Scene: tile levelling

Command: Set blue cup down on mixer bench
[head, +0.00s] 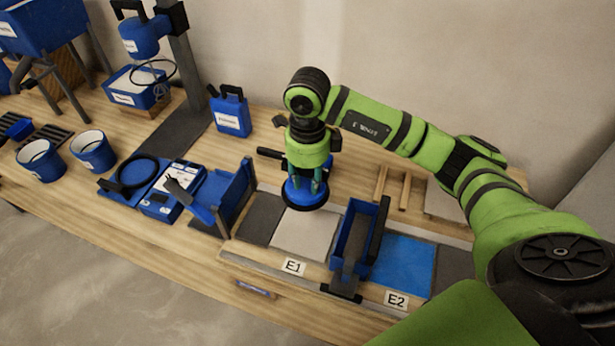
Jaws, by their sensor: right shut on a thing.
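My right gripper (305,182) points down over the bench and is shut on a round blue cup (303,197) with a dark rim. The fingers cover part of the cup. The wooden mixer bench (150,228) runs across the picture, with a blue mixer-like machine (143,38) on a dark stand at the back left. My left gripper is not in view.
Two blue buckets (93,152) stand at the left. A blue canister (231,112), a blue kit tray (128,180) and an upright blue holder (238,190) are left of the cup. A blue trough (355,240) and blue tile (403,262) are to the right. Wood strips (405,190) lie behind.

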